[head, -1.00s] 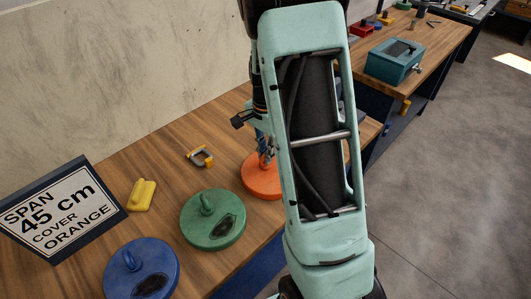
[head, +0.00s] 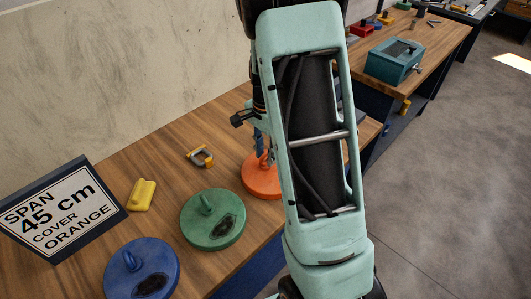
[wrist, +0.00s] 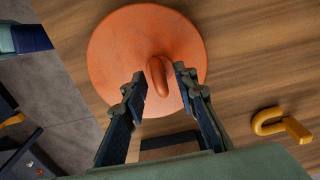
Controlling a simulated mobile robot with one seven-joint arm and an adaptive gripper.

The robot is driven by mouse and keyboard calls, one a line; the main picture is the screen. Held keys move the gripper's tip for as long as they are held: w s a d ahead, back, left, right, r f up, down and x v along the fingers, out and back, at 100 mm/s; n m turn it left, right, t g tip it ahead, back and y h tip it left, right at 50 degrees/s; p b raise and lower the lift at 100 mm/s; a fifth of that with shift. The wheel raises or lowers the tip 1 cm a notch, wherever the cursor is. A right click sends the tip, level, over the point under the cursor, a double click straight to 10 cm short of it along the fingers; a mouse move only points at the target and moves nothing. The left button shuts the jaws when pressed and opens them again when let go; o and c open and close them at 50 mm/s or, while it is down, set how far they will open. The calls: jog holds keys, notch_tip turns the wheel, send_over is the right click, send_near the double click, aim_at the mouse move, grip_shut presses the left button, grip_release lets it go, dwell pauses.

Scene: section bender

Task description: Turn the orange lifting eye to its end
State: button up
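The orange disc (head: 258,184) lies flat on the bench, partly hidden by my arm in the head view. It also shows in the wrist view (wrist: 110,50). Its orange lifting eye (wrist: 157,77) stands up from the disc's middle; in the head view it is mostly hidden behind my fingers. My gripper (wrist: 160,75) is open, with one finger on each side of the eye and a visible gap on both sides. I cannot tell whether the fingertips are level with the eye or above it. In the head view my gripper (head: 261,143) is over the disc.
A green disc (head: 195,232) and a blue disc (head: 125,281), each with an eye, lie to the left.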

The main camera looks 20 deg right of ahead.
aim_at(266, 151)
notch_tip(266, 151, up, 12)
dwell(0.6)
